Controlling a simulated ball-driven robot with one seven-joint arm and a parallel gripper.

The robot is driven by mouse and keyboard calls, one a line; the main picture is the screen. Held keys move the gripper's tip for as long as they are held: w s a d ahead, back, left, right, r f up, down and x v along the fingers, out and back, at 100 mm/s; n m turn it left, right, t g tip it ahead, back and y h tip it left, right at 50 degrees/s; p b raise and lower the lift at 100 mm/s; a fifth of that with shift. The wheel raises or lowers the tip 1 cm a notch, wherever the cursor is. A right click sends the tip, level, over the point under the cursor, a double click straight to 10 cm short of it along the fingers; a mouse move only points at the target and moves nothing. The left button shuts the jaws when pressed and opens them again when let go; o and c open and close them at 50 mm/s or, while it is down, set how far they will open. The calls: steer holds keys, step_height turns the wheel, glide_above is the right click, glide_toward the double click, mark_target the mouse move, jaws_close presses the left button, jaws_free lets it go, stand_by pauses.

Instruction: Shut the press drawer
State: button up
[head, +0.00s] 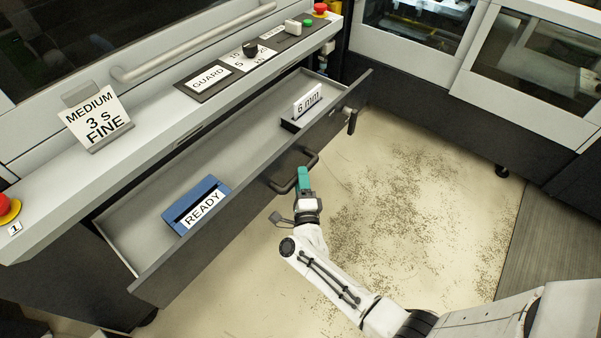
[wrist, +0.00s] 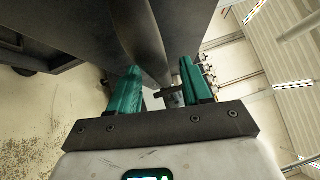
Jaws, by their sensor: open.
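The press drawer (head: 245,150) is pulled out from under the press's sloping ledge, its grey tray showing. Its dark front (head: 215,240) carries a U-shaped bar handle (head: 281,187). My gripper (head: 303,172) is at the handle, with its teal fingers by the bar. In the wrist view, my gripper (wrist: 160,78) is open, one finger on each side of the dark bar handle (wrist: 146,40). Whether the fingers touch the bar cannot be told.
The drawer holds a blue READY block (head: 184,206) and a 6 mm block (head: 290,125). A dark lever (head: 351,121) sticks out from the front's right end. The speckled floor (head: 420,210) is clear. Another machine (head: 520,65) stands at the back right.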

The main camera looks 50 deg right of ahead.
steer(key=shift+x, duration=1.2)
steer(key=shift+c, duration=0.4)
jaws_close()
